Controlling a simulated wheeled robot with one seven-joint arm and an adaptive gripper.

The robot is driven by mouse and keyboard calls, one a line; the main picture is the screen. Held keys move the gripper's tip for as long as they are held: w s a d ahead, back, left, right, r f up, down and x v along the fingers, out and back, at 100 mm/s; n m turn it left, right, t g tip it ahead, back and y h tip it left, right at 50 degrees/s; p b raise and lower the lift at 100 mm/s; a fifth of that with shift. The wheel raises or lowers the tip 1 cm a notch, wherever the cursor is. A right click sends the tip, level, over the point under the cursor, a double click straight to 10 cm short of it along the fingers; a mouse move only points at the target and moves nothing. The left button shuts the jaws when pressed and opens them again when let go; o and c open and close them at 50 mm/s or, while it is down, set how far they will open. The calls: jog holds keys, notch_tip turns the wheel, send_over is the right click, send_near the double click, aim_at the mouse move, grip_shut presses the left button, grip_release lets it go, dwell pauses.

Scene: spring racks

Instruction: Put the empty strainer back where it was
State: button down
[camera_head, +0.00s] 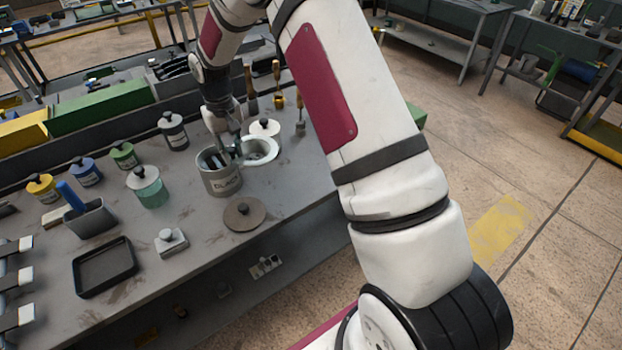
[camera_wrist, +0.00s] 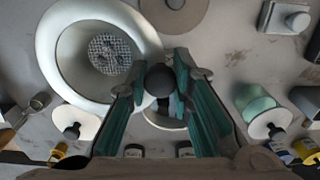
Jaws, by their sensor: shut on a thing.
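My gripper (camera_head: 231,146) is shut on a dark round knob (camera_wrist: 160,80), seen between the green-lined fingers in the wrist view. The knob looks like the top of the strainer; what hangs below it is mostly hidden by the fingers. In the head view the gripper is at the far right edge of a grey pot marked BLACK (camera_head: 222,182), whose inside looks dark. A white wide-rimmed bowl (camera_head: 275,146) stands right beside the pot. In the wrist view this bowl (camera_wrist: 50,60) is left of the fingers, with a mesh disc (camera_wrist: 108,52) and small dark pieces inside.
A brown lid (camera_head: 243,214) lies in front of the pot. A white lid (camera_head: 265,127) is behind the bowl. A green jar (camera_head: 150,190), a dark jar (camera_head: 173,131) and upright brushes (camera_head: 276,82) stand close by. A black tray (camera_head: 104,266) is front left.

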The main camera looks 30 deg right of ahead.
jog(key=s+d+f+n+b, duration=0.1)
jog(key=d, duration=0.1)
jog(key=s+d+f+n+b, duration=0.1)
jog(key=f, duration=0.1)
jog(key=shift+s+d+f+n, duration=0.3)
jog(key=shift+s+d, duration=0.05)
jog(key=s+d+f+n+b, duration=0.2)
jog(key=s+d+n+b, duration=0.3)
jog(key=s+n, duration=0.2)
jog(key=s+d+f+n+b, duration=0.3)
jog(key=s+d+n+b, duration=0.2)
jog(key=s+n, duration=0.3)
jog(key=s+d, duration=0.1)
jog(key=s, duration=0.2)
jog(key=shift+s+f+n, duration=0.2)
jog(key=shift+s+n, duration=0.1)
jog(key=shift+s, duration=0.05)
jog(key=shift+d+b, duration=0.1)
jog(key=shift+b, duration=0.75)
jog(key=shift+w+d+f, duration=0.75)
jog(key=shift+w+d, duration=0.2)
jog(key=shift+w, duration=1.05)
jog(key=shift+w+d+f, duration=0.75)
jog(key=shift+w+d, duration=0.2)
jog(key=shift+w, duration=1.05)
jog(key=shift+w+d+f, duration=0.75)
jog(key=shift+w+d, duration=0.2)
jog(key=shift+w, duration=1.05)
